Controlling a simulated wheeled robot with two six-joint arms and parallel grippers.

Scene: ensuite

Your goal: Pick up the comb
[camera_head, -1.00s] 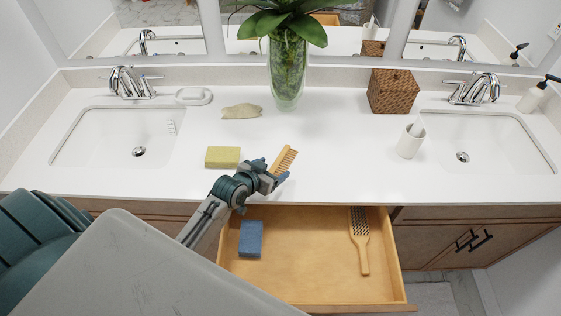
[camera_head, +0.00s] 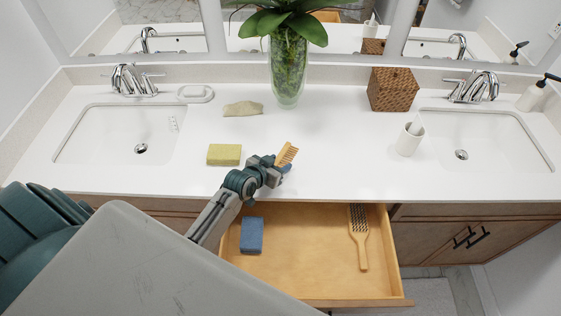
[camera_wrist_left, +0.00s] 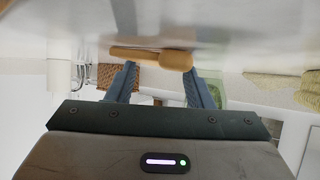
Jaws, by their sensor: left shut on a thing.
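The wooden comb (camera_head: 288,152) is at the front middle of the white counter, its teeth toward the right. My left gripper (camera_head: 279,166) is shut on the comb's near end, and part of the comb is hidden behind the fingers. In the left wrist view the comb (camera_wrist_left: 152,56) shows edge-on at the fingertips, close to the white counter surface. I cannot tell whether the comb still touches the counter. My right gripper is not in view.
A yellow-green sponge (camera_head: 224,155) lies left of the gripper. Below is an open drawer (camera_head: 305,280) with a blue sponge (camera_head: 251,235) and a wooden brush (camera_head: 360,240). A vase (camera_head: 288,75), woven box (camera_head: 392,90) and white cup (camera_head: 410,140) stand further back.

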